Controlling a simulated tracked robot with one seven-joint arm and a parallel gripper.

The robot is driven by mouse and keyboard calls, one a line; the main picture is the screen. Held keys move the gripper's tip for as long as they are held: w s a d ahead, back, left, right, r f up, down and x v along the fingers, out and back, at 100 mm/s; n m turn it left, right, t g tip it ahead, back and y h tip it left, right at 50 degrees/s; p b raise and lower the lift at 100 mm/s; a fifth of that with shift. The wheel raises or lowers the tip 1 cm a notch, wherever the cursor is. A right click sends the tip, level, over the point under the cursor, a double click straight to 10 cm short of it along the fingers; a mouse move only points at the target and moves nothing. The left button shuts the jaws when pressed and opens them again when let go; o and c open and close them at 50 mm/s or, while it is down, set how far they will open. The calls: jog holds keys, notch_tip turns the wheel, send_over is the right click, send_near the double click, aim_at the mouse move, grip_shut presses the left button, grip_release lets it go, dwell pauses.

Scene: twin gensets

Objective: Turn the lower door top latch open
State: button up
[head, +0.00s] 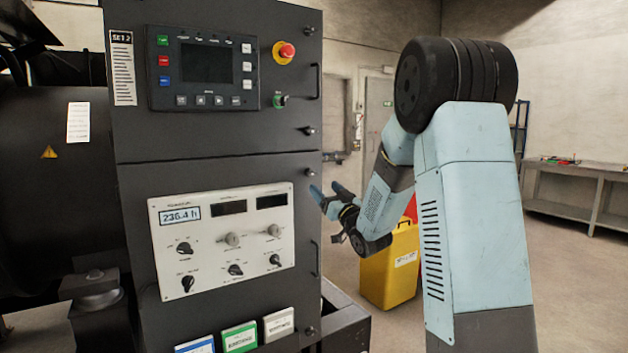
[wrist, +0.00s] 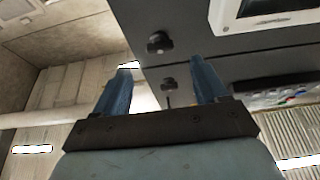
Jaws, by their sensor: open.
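The lower door (head: 137,240) of the dark cabinet is closed and carries a white instrument panel. Its top latch (head: 309,172) is a small black knob near the door's upper right corner. In the wrist view this latch (wrist: 159,42) appears as a dark knob just beyond the fingertips, above the gap between them. My gripper (head: 326,189) is open and empty, beside the cabinet's right edge, slightly below and right of the latch. Its two blue fingers (wrist: 171,68) stand apart in the wrist view, and I see no contact with the latch.
The upper door's bottom latch (head: 307,130) sits close above, and shows between the fingers in the wrist view (wrist: 169,85). The lower door handle (head: 315,260) and bottom latch (head: 309,331) are below. A yellow case (head: 390,268) stands on the floor behind my arm.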

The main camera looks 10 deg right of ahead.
aim_at(311, 176)
jog(key=x, duration=0.7)
jog(key=c, duration=1)
jog(key=shift+a, duration=0.25)
jog(key=shift+c, duration=0.3)
jog(key=shift+d, duration=0.25)
